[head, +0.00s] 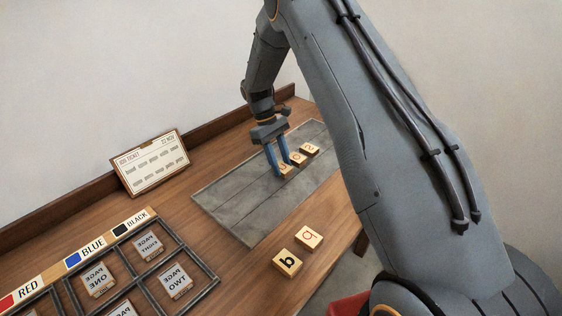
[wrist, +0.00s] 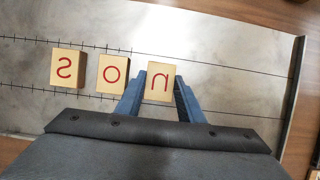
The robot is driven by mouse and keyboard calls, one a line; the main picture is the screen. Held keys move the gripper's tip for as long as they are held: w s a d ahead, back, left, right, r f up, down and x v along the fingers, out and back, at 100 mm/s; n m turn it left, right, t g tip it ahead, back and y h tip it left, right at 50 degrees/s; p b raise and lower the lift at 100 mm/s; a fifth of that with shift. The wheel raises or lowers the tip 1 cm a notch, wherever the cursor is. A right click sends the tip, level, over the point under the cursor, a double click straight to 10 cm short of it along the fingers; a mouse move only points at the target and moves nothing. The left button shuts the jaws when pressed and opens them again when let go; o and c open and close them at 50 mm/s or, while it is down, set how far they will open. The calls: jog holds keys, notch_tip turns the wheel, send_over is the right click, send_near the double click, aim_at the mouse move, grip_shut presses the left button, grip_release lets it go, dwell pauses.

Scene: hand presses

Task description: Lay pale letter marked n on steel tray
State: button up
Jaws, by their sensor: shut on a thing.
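The pale letter block marked n in red (wrist: 160,84) is between the two blue fingers of my gripper (wrist: 159,100), which are shut on it. In the head view my gripper (head: 284,170) is over the steel tray (head: 232,196), with the block low at the tray surface; I cannot tell whether it touches. The fingers partly hide the n block in the head view.
Two loose pale blocks, one with a black letter (head: 287,262) and one with a red letter (head: 308,238), lie on the wooden bench near its front edge. A framed rack with color labels (head: 95,255) stands left, and a ticket card (head: 152,162) behind. The tray's left part is bare.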

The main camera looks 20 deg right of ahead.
jog(key=shift+f, duration=0.15)
jog(key=o, duration=1)
jog(key=b+v, duration=0.4)
jog(key=v, duration=0.8)
jog(key=s+d+m+t+y, duration=0.1)
jog(key=s+m, duration=0.1)
jog(key=s, duration=0.8)
jog(key=s+f+m+t, duration=0.1)
jog(key=s+m+t, duration=0.1)
jog(key=s, duration=0.8)
jog(key=s+d+m+t+y, duration=0.1)
jog(key=s+m, duration=0.1)
jog(key=s, duration=0.9)
jog(key=shift+d+f+m+y, duration=0.3)
jog(key=shift+d+f+m, duration=0.05)
jog(key=shift+m, duration=0.05)
